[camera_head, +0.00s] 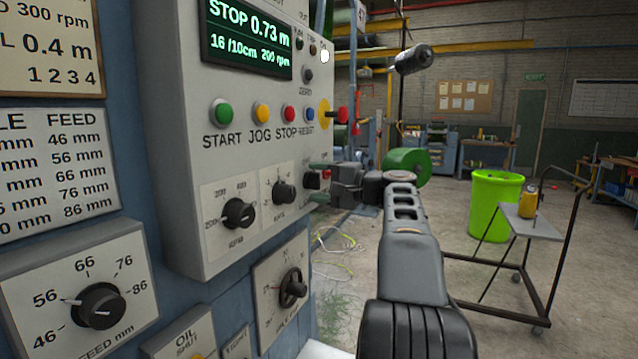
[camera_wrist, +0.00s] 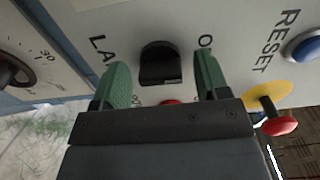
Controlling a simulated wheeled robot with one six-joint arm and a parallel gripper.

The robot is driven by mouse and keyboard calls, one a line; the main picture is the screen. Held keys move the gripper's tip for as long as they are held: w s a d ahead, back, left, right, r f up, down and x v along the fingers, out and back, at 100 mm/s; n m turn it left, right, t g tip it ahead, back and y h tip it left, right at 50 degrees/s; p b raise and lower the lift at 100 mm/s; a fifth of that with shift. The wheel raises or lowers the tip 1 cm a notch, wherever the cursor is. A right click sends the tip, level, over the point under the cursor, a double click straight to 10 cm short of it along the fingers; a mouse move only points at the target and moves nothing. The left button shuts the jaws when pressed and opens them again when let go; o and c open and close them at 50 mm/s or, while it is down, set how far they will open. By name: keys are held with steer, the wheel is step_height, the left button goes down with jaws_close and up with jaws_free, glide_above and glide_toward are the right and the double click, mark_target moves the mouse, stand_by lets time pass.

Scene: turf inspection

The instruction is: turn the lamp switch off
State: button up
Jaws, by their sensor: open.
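The lamp switch (camera_wrist: 160,62) is a black rocker on the light grey panel in the wrist view, beside a partly covered label starting "LA". An "O" label shows at its other side. My gripper (camera_wrist: 162,70) is open, with one green finger on each side of the switch and a gap to both. Whether the fingertips touch the panel I cannot tell. In the head view my gripper (camera_head: 325,181) is at the panel's right edge and largely covers the switch there. A small red part (camera_wrist: 170,102) shows between the fingers, below the switch.
The red stop knob on a yellow disc (camera_wrist: 280,126) stands out close to the right finger, near the blue reset button (camera_wrist: 304,47). Knobs (camera_head: 284,192) are left of my gripper in the head view. A green bin (camera_head: 494,205) and a cart (camera_head: 530,228) stand right, on open floor.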

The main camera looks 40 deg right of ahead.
steer(key=v, duration=1.3)
steer(key=shift+s+d, duration=0.2)
steer(key=shift+s, duration=0.15)
